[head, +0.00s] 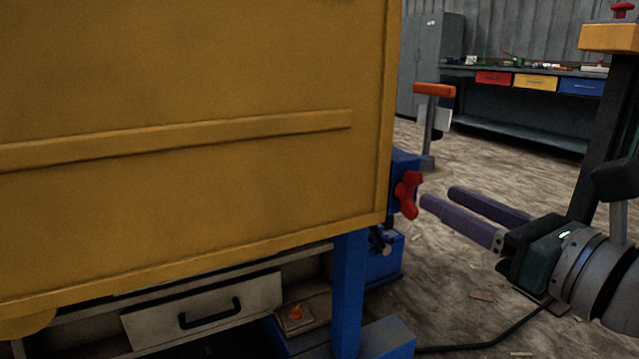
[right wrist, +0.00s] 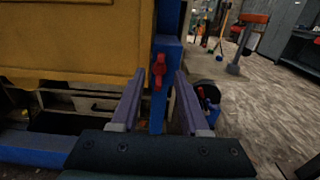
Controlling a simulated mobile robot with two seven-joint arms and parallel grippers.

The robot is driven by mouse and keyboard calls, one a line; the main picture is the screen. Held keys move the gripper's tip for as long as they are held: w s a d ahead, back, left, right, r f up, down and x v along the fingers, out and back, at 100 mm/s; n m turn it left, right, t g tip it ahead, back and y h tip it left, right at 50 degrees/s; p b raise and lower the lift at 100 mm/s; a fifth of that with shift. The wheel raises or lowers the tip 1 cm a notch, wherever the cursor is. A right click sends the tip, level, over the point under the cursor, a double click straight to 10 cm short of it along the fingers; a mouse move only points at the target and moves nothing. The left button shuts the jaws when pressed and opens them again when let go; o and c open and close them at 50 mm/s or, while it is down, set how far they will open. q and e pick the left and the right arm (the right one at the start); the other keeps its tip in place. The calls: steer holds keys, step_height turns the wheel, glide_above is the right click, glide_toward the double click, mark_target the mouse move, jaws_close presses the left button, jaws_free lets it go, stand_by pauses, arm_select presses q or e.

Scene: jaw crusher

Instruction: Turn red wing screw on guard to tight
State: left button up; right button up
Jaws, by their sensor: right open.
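The red wing screw (head: 408,195) sits on a blue bracket at the right edge of the yellow guard (head: 200,180). It also shows in the right wrist view (right wrist: 159,72), upright, in front of a blue post and between the lines of my fingers. My right gripper (head: 437,196) is open, its two purple-grey fingers pointing at the screw from the right. In the right wrist view the gripper (right wrist: 168,76) has its fingertips on either side of the screw, with nothing held. I cannot tell the exact distance left between fingertips and screw. My left gripper is not in view.
A blue post (head: 349,290) stands under the guard, beside a drawer (head: 203,312) with a black handle. An orange-topped stand (head: 434,92) and a workbench (head: 520,75) with coloured drawers are farther back. Brown floor (head: 480,160) lies open between.

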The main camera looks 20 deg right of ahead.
mark_target(419, 186)
steer(key=shift+w+a, duration=0.2)
steer(key=shift+w, duration=2.55)
steer(key=shift+c, duration=0.3)
jaws_close()
